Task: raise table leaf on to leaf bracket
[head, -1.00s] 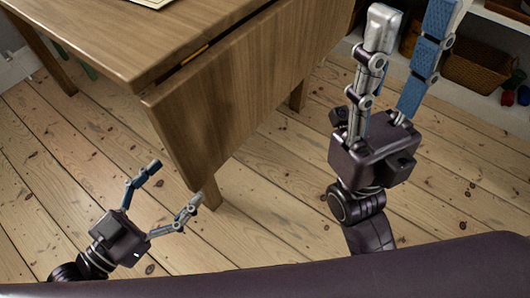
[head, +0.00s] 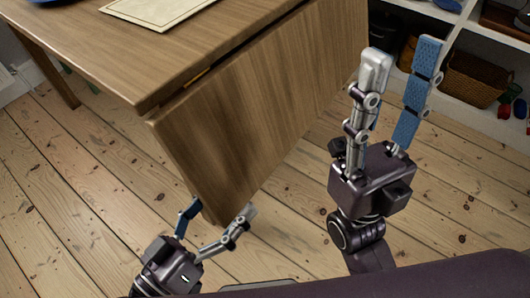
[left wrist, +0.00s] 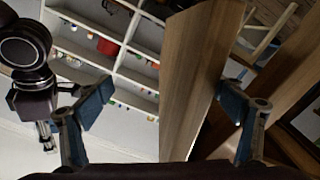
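The wooden table leaf (head: 255,120) hangs down from the side of the table top (head: 160,55), in the head view. My left gripper (head: 217,209) is low at the leaf's near bottom corner, with its fingers spread on either side of it. In the left wrist view the leaf (left wrist: 190,85) stands between the two open fingers, with a clear gap to the left finger and close to the right one. Contact cannot be told. My right gripper (head: 402,68) is open and empty, right of the leaf. I cannot make out the leaf bracket.
A cream sheet (head: 160,12) lies on the table top. White shelves (head: 475,45) with a wicker basket (head: 475,80) stand at the upper right. Bare floorboards (head: 80,180) are clear around the table's near side.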

